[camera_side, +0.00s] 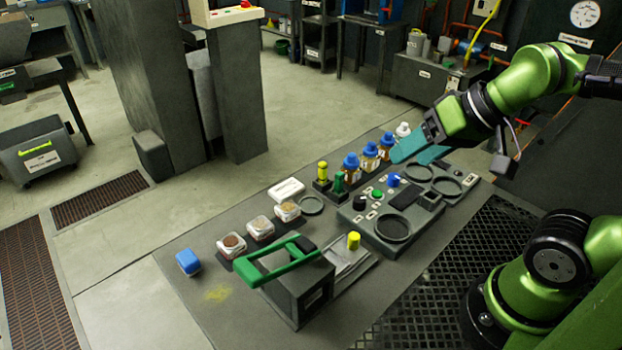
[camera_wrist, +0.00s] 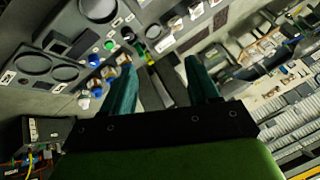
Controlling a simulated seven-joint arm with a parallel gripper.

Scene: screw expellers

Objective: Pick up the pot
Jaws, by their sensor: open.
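No single thing is plainly the pot, and I cannot tell which one it is. Small jars with blue lids (camera_side: 351,161) stand in a row behind the grey console, and a white-capped one (camera_side: 403,130) stands at the row's far end. Square clear tubs with brown or tan contents (camera_side: 260,228) sit at the front left of the row. My gripper (camera_side: 420,150) hangs above the console's far end, near the white-capped jar, with teal fingers. In the wrist view my gripper (camera_wrist: 160,82) has its fingers apart with nothing held between them.
The grey console (camera_side: 368,235) has round recesses, a green button (camera_side: 377,194) and a blue knob (camera_side: 393,179). A green-handled box (camera_side: 300,290) stands at the table's front. A yellow-topped peg (camera_side: 353,240) is beside it. A blue box (camera_side: 188,262) lies at left, with bare table around it.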

